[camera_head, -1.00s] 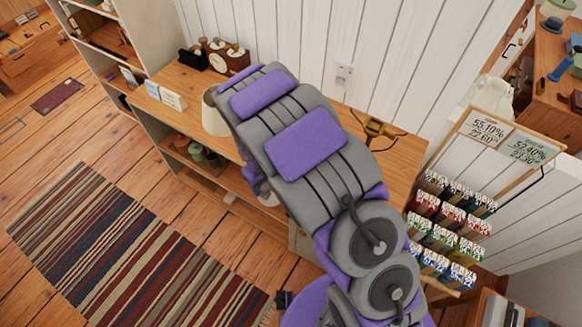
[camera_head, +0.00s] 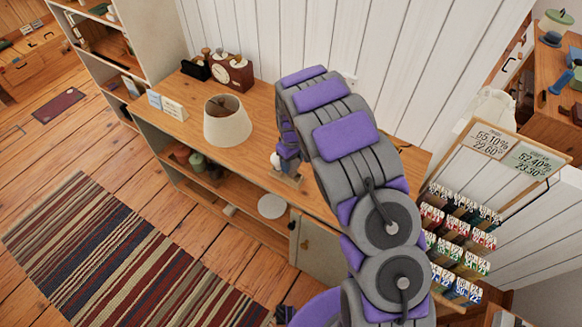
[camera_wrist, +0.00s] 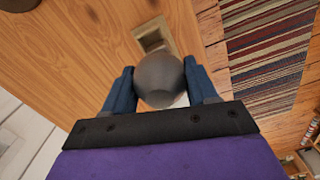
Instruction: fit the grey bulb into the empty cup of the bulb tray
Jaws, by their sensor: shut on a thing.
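My gripper (camera_wrist: 161,88) is shut on the grey bulb (camera_wrist: 160,76), a round matte ball held between two blue fingers in the wrist view. Just beyond the bulb is a small pale wooden tray with a square recess (camera_wrist: 153,40), which looks like the bulb tray. The bulb hides part of it, and I cannot tell which cup is empty. The bulb appears in front of the tray; the gap between them cannot be judged. In the head view my arm hides most of the gripper, which is over the wooden counter (camera_head: 262,130).
A cream lampshade (camera_head: 227,120) stands on the counter left of my arm. A rack of colourful packets (camera_head: 460,235) stands at the right. The striped rug (camera_head: 110,255) lies on open floor.

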